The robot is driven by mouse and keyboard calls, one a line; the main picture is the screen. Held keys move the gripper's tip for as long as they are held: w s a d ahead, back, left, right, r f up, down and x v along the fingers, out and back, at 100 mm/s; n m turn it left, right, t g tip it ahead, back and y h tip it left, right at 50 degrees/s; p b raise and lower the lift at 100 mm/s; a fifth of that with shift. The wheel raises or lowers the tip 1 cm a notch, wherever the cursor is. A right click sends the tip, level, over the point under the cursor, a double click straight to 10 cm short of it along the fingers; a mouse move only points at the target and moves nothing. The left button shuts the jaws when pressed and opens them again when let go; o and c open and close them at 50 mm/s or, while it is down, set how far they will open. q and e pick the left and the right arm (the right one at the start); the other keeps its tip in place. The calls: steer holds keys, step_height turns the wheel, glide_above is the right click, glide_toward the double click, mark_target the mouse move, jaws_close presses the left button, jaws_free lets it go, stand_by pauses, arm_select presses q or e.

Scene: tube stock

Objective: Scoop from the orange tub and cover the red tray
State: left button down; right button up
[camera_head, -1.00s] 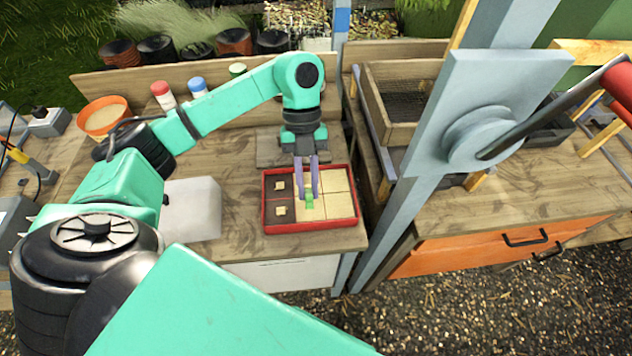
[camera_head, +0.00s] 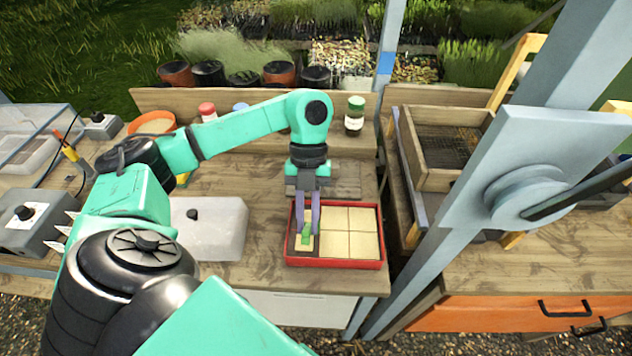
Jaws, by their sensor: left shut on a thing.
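The red tray (camera_head: 335,265) lies on the wooden bench, divided into cells. Its middle and right cells are covered with pale material (camera_head: 362,245). In the left column, dark surface shows around a pale patch in the front cell; the back cell is mostly hidden by my fingers. My left gripper (camera_head: 307,222) points down over this left column, shut on a small green scoop (camera_head: 314,238). The scoop is low over the front left cell; I cannot tell whether it touches. The orange tub (camera_head: 152,115) stands at the back left with pale material inside, partly behind my left arm. My right gripper is out of view.
A white lidded box (camera_head: 215,235) stands left of the tray. Bottles with red (camera_head: 207,108) and green (camera_head: 355,103) caps stand at the back ledge. A grey post (camera_head: 405,268) rises right of the tray, with a wooden sieve box (camera_head: 440,177) beyond it.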

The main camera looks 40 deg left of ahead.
arm_select(q)
steer(key=w+d, duration=0.1)
steer(key=w+d+p, duration=0.1)
steer(key=d, duration=0.1)
steer(key=w+d, duration=0.1)
steer(key=d, duration=0.1)
stand_by(1.4)
steer(key=shift+p, duration=0.3)
